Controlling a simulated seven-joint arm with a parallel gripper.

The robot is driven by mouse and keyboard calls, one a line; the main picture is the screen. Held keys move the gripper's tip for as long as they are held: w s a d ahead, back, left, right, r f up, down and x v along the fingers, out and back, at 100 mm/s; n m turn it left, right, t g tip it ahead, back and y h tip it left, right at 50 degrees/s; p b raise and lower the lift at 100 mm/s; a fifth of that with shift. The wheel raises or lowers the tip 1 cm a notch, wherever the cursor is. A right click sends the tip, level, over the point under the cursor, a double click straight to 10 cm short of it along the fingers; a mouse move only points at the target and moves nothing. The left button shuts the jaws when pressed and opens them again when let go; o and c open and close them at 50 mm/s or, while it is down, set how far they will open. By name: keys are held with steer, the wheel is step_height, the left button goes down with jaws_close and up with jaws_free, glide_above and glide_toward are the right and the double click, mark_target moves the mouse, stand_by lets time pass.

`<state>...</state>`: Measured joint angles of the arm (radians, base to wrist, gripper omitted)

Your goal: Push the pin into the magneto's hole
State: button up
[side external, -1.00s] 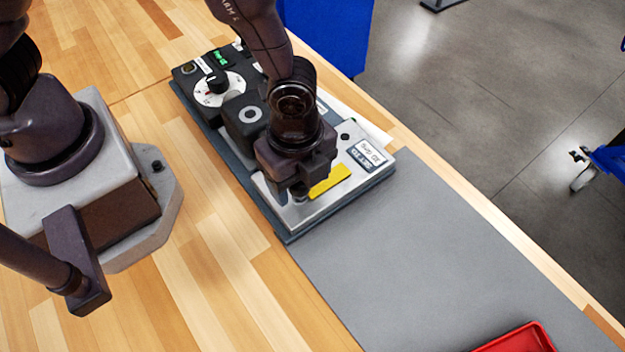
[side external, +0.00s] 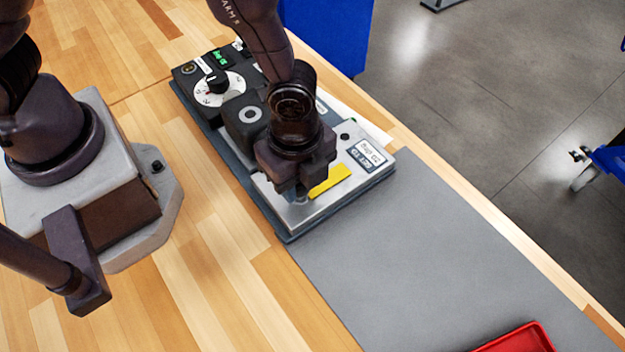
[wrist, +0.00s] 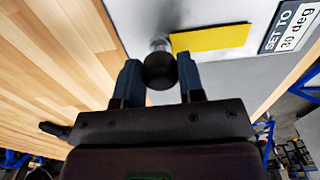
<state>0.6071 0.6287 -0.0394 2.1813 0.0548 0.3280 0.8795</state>
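A pin with a round black knob (wrist: 160,71) and a short silver stem stands at the light metal plate of a unit. The knob sits between the two fingers of my gripper (wrist: 160,75), which appear to touch it on both sides. In the side view my gripper (side external: 298,183) is low over the near end of the plate (side external: 279,211). A bit of silver shows under the fingers there. The knob is mostly hidden by the fingers in that view. I cannot see the hole or how deep the stem sits.
The plate carries a yellow strip (side external: 330,181) and a "SET TO 30 deg" label (side external: 368,155). A black block (side external: 246,116) and a white dial (side external: 219,88) stand behind. A grey mat (side external: 420,250) is clear, with a red tray (side external: 520,341) at its near end.

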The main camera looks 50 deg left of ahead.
jaws_close()
steer(key=shift+r, duration=0.7)
steer(key=shift+r, duration=1.9)
steer(key=w+a+r+n, duration=0.1)
steer(key=a+r+n, duration=0.1)
steer(key=a+r, duration=0.45)
steer(key=w+a+r+n, duration=0.1)
steer(key=a+r+n, duration=0.2)
steer(key=a, duration=0.6)
steer(key=shift+s+d+f, duration=0.1)
steer(key=shift+s+f, duration=0.1)
steer(key=shift+f, duration=0.75)
steer(key=shift+s+d+f, duration=0.1)
steer(key=shift+s+f, duration=0.05)
steer(key=shift+f, duration=0.75)
steer(key=shift+s+f, duration=0.2)
steer(key=shift+f, duration=0.75)
